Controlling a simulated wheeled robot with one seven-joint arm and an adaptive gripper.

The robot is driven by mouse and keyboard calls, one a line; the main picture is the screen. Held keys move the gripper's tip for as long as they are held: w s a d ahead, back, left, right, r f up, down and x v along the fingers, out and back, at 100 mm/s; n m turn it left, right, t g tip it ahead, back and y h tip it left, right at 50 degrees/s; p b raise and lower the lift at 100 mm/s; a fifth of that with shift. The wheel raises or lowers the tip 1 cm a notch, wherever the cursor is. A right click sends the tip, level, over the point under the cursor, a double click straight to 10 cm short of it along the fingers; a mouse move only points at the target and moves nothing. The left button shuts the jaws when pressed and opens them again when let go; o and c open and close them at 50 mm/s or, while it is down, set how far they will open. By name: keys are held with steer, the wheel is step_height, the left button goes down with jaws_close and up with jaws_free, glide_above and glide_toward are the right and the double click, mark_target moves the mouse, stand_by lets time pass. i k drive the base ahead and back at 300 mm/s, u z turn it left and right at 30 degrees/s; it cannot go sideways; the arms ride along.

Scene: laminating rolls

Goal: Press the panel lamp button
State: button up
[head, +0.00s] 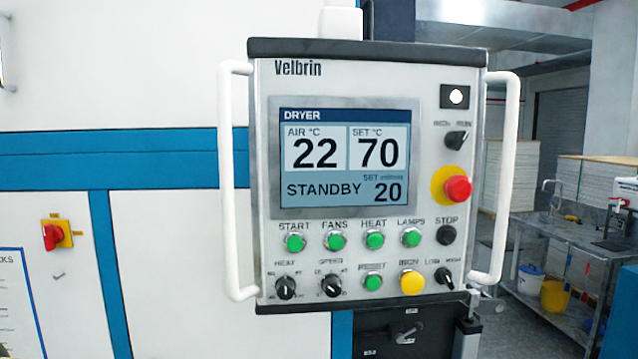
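The control panel (262,230) faces me in the head view, with white handles on both sides. The green button under the label LAMPS (411,237) sits at the right end of a row of green buttons, left of the black STOP button (446,235). The HEAT button (374,239) is just left of it, then FANS (335,240) and START (295,242). The panel screen (345,160) reads DRYER, air 22, set 70, STANDBY and 20. I cannot tell whether any button is lit. My gripper is not in view.
A red emergency knob (458,189) on a yellow ring sticks out at the panel's right. Below the LAMPS button is a yellow button (412,282). A red and yellow switch (55,235) is on the machine wall at left. A metal bench (545,245) stands behind at right.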

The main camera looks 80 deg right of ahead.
mark_target(413, 238)
steer(key=k, duration=0.95)
steer(key=u, duration=1.45)
steer(key=i, duration=1.45)
steer(key=z, duration=4.55)
steer(key=i, duration=1)
